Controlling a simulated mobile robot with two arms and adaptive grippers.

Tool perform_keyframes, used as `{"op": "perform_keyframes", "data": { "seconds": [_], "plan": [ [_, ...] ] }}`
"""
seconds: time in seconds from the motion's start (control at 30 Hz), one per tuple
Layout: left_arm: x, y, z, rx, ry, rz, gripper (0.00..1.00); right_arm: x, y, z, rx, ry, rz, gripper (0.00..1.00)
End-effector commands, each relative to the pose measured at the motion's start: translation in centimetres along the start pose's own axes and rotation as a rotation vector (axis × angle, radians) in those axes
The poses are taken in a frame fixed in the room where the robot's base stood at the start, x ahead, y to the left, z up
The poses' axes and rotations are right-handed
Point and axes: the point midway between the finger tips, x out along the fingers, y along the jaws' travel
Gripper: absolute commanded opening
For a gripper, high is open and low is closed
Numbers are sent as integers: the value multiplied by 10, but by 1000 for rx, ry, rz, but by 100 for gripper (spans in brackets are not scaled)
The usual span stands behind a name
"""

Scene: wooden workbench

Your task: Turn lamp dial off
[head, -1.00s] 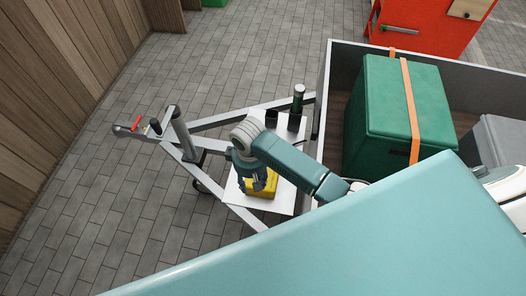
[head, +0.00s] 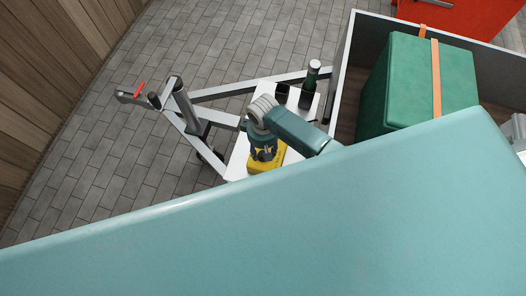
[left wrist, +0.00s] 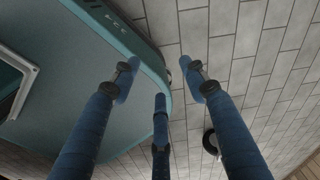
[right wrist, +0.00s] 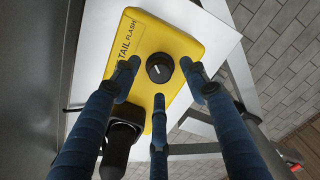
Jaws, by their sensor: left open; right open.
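The yellow lamp box (right wrist: 185,45) lies on a white board and has a black round dial (right wrist: 160,68) with a white pointer mark. Printed words "TAIL" and "FLASH" are on the box left of the dial. In the right wrist view my right gripper (right wrist: 158,82) is open, its three blue fingers spread around the dial without visibly closing on it. In the head view the right gripper (head: 264,153) is over the yellow box (head: 266,164), hiding much of it and the dial. My left gripper (left wrist: 159,75) is open and empty, above paved floor and my own teal body.
The white board (head: 238,157) sits on a grey metal trailer frame (head: 227,92). Dark holders and a green bottle (head: 311,77) stand beside the box. A trailer bed with a strapped green crate (head: 405,80) is at right. A wooden wall (head: 45,80) stands at left.

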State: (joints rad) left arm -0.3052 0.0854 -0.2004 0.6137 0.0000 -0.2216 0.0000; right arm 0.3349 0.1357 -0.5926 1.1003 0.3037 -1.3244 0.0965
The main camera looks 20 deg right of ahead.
Motion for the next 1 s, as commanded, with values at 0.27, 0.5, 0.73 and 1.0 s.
{"op": "perform_keyframes", "data": {
  "seconds": [0.27,0.5,0.73,1.0],
  "plan": [
    [4,4,-18,-3,27,5,44,15,0,-1,-1,2,1,44],
    [3,6,-15,-4,23,6,44,14,0,0,-1,1,1,34],
    [4,6,-10,-4,14,6,44,14,0,0,0,1,1,0],
    [2,5,-8,-3,12,5,44,14,1,0,-32,1,1,0]
  ]
}}
